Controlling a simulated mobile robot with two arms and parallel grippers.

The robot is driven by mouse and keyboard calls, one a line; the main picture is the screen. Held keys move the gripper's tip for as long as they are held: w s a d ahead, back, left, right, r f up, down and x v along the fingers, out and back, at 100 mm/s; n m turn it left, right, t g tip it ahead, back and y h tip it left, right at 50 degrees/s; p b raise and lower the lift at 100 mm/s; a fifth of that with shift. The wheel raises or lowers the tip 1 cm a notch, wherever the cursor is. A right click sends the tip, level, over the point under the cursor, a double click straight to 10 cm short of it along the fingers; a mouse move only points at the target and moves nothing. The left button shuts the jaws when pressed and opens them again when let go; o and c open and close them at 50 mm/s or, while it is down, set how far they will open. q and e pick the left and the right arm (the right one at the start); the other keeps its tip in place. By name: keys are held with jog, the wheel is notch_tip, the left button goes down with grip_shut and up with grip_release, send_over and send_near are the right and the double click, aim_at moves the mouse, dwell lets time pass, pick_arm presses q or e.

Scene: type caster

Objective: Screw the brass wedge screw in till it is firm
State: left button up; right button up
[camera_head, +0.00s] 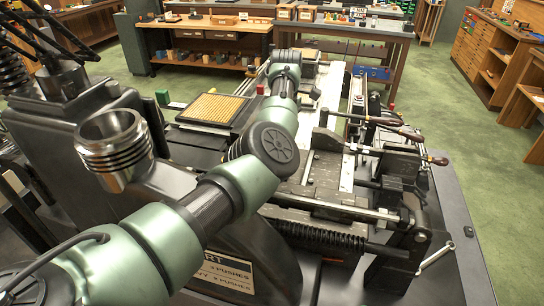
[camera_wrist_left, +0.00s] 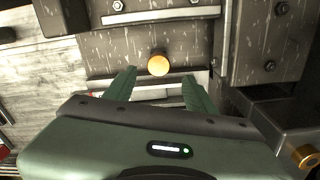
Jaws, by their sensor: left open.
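A round brass screw head (camera_wrist_left: 158,65), which looks like the wedge screw, shows in the left wrist view against a dark, speckled metal block (camera_wrist_left: 190,40). My left gripper (camera_wrist_left: 159,76) has two green fingers spread apart, one to each side of the brass head and a little below it in the picture. The fingers look empty, and I see no contact with the head. The screw's shank is hidden. In the head view my left arm reaches over the machine, and I cannot make out its gripper or the screw there. My right gripper is in neither view.
A second brass round part (camera_wrist_left: 303,157) sits at the lower right of the wrist view, beside a dark block. In the head view, levers with wooden handles (camera_head: 437,159) stick out at the machine's right side. A yellow gridded tray (camera_head: 212,108) lies left of my arm.

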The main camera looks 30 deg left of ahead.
pick_arm(q)
notch_tip(320, 180, down, 5)
jog(key=shift+w+p, duration=0.1)
jog(key=shift+p, duration=0.35)
jog(key=shift+f, duration=0.35)
jog(key=shift+d, duration=0.15)
grip_shut()
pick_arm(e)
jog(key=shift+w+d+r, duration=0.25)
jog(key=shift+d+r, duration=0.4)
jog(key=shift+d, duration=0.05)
